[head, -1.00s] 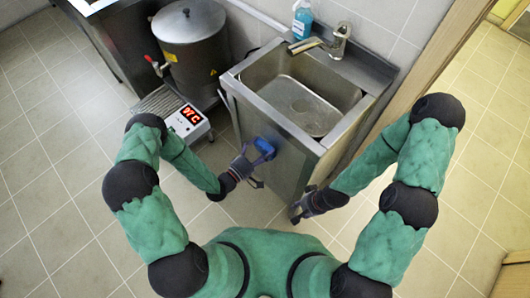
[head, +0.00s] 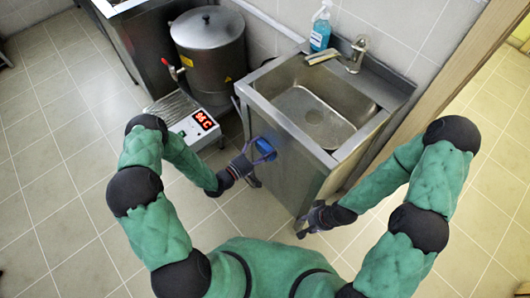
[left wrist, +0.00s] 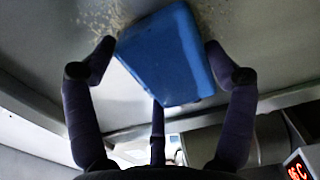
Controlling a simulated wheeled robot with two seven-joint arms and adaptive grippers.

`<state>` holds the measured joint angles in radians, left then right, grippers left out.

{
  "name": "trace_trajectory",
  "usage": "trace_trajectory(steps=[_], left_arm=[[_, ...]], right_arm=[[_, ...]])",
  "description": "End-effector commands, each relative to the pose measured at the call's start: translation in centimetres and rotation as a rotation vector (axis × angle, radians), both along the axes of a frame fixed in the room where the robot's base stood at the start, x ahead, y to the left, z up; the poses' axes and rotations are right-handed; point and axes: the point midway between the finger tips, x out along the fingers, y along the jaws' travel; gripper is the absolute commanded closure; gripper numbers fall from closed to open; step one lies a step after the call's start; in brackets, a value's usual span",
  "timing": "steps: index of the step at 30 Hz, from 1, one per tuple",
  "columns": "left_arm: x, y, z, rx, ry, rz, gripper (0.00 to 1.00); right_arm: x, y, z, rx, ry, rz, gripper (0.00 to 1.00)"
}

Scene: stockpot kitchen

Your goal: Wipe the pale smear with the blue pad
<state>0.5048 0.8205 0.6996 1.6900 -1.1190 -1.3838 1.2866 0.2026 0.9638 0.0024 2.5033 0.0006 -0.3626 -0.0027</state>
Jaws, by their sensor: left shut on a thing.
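The blue pad (head: 264,148) is between the fingers of my left gripper (head: 250,158), at the front panel of the steel sink cabinet (head: 285,172). In the left wrist view the pad (left wrist: 168,58) lies against or very near the grey metal, with my left gripper's fingers (left wrist: 160,65) around it. A pale, speckled smear (left wrist: 104,14) shows on the metal at the pad's upper left, and more specks show to its upper right. The pad hides what is behind it. My right gripper (head: 312,222) is low by the cabinet's right side, with no object visible in it; its fingers are unclear.
A sink basin (head: 318,112) with a tap (head: 357,55) tops the cabinet. A blue soap bottle (head: 320,32) stands behind it. A lidded steel pot (head: 210,48) and a red digital readout (head: 204,119) are to the left. A wooden door frame (head: 445,85) is at right.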

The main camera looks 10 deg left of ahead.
Motion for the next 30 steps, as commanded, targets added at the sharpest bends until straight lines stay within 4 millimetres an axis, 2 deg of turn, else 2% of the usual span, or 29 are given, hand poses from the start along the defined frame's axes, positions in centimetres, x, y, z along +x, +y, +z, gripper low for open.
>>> trace_trajectory(steps=[17,30], left_arm=[[2.4,2.5,0.1,0.002,-0.003,0.001,0.42],[2.2,2.6,2.4,0.001,-0.004,0.0,0.42]], right_arm=[[0.0,0.0,-0.7,0.0,0.0,0.0,0.64],[0.0,0.0,1.0,0.0,0.0,0.0,0.64]])
